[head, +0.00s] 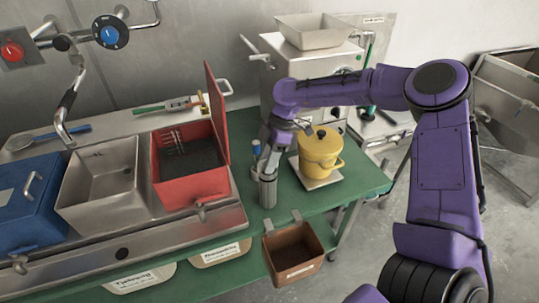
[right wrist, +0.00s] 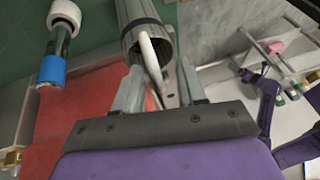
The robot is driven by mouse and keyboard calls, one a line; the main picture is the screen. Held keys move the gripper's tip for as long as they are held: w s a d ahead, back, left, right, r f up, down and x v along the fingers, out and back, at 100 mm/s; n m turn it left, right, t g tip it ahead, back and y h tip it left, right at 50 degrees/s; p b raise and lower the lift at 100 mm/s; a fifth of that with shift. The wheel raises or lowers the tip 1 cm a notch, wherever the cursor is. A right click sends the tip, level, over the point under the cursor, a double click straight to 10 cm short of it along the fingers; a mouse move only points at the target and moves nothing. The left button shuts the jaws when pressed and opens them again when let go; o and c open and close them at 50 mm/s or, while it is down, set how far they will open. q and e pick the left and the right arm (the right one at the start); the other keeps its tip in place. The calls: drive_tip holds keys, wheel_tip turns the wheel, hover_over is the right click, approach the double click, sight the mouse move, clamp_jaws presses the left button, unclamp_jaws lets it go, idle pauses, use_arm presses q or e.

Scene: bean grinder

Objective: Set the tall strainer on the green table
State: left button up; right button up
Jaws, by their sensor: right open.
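A tall grey metal cylinder (head: 268,190), which looks like the tall strainer, stands upright on the green table (head: 312,203), right of the sink unit. In the right wrist view the cylinder (right wrist: 141,14) lies just beyond my right gripper, with a pale, curved handle-like piece (right wrist: 150,58) near its rim. My right gripper (head: 269,165) is open and points down at the cylinder's top. Its two fingers (right wrist: 157,88) show on either side of the pale piece. I cannot tell whether they touch anything. My left gripper is not in view.
A blue-banded bottle (right wrist: 53,68) is close beside the cylinder. A yellow pot (head: 320,155) stands to the right, and a red bin (head: 190,185) with a raised lid to the left. A brown box (head: 293,254) hangs at the table's front edge. Green surface is bare in front of the pot.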

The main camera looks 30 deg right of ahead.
drive_tip(key=b+v, duration=0.1)
drive_tip(key=v, duration=1.1)
